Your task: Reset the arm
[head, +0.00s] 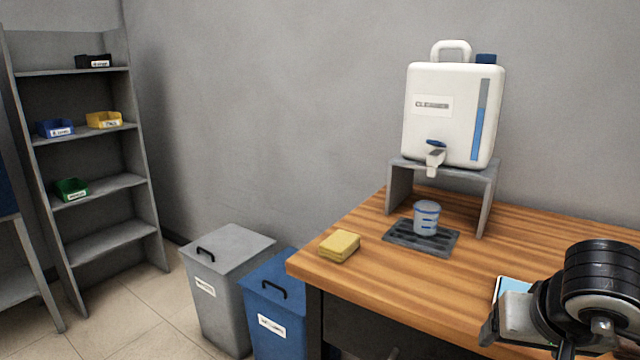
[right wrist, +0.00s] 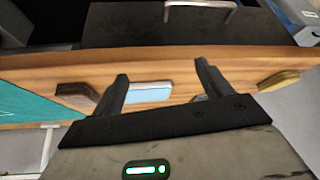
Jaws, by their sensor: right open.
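My right gripper (right wrist: 165,76) shows in the right wrist view with its two dark fingers spread apart and nothing held between them. In the head view my right arm comes in at the bottom right, over the right part of the wooden table (head: 370,255). A flat light-blue and white item (right wrist: 150,92) shows between and beyond the fingers, against the wood. Its light-blue edge (head: 512,284) also shows in the head view, mostly hidden behind my right gripper. I cannot tell whether the fingers touch it. My left gripper is not in view.
A white dispenser (head: 440,115) stands on a grey stand (head: 400,180). A cup (head: 426,217) sits on a dark drip tray (head: 400,238), right of a yellow sponge (head: 339,246). Grey (head: 228,255) and blue (head: 270,300) bins stand left of the table. A shelf (head: 100,185) holds small bins.

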